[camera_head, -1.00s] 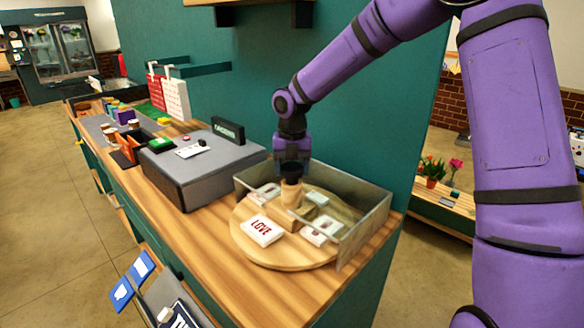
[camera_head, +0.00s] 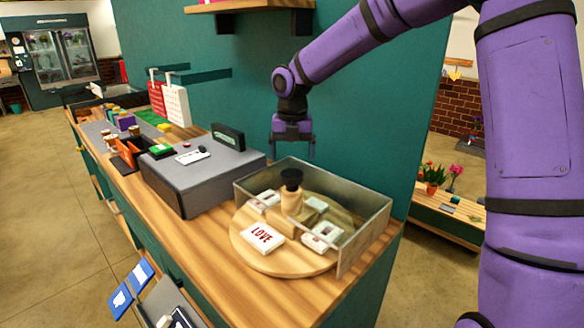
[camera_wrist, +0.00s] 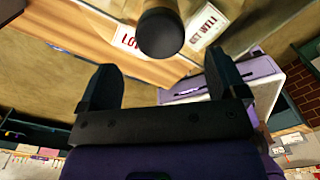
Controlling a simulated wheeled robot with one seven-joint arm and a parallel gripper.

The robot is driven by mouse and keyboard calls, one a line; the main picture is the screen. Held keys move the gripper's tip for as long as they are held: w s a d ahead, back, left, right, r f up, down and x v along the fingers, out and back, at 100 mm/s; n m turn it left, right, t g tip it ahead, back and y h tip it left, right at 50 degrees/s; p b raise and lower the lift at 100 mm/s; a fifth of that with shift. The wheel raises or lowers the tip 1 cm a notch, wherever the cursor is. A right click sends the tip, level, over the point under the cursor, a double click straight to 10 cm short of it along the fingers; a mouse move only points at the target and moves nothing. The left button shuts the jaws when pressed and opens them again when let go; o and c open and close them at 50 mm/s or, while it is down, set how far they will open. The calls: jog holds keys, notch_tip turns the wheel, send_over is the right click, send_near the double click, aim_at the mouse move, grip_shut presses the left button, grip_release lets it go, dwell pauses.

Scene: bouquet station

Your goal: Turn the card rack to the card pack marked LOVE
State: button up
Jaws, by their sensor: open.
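The card rack (camera_head: 285,262) is a round wooden turntable on the counter with a central post topped by a black knob (camera_head: 291,177). The white card pack marked LOVE (camera_head: 262,238) in red lies at its front, outside the clear box walls. It also shows partly in the wrist view (camera_wrist: 128,39), behind the black knob (camera_wrist: 160,34). A pack marked GET WELL (camera_wrist: 205,27) shows to the right of the knob. My gripper (camera_head: 293,150) is above the knob, apart from it. In the wrist view its two fingers (camera_wrist: 165,88) are spread and empty.
A clear-walled box (camera_head: 365,221) encloses the rear of the rack. A grey register (camera_head: 200,172) stands left of it on the wooden counter. A teal wall (camera_head: 375,130) rises behind, with a wooden shelf (camera_head: 240,6) above.

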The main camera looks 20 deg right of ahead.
jog(key=shift+r, duration=2.2)
jog(key=s+d+r+m+t+h, duration=0.1)
jog(key=s+d+r+m, duration=0.15)
jog(key=s+m, duration=0.35)
jog(key=s+d+r+m+t, duration=0.1)
jog(key=s+r+m, duration=0.3)
jog(key=s+m, duration=0.25)
jog(key=s+d+r+m+t+h, duration=0.1)
jog(key=s+d+r+m, duration=0.15)
jog(key=s+m, duration=0.35)
jog(key=s+d+m+t+y, duration=0.2)
jog(key=s+d+m, duration=0.2)
jog(key=s+m, duration=1)
jog(key=s, duration=0.2)
jog(key=shift+s+f, duration=0.3)
jog(key=shift+s, duration=0.05)
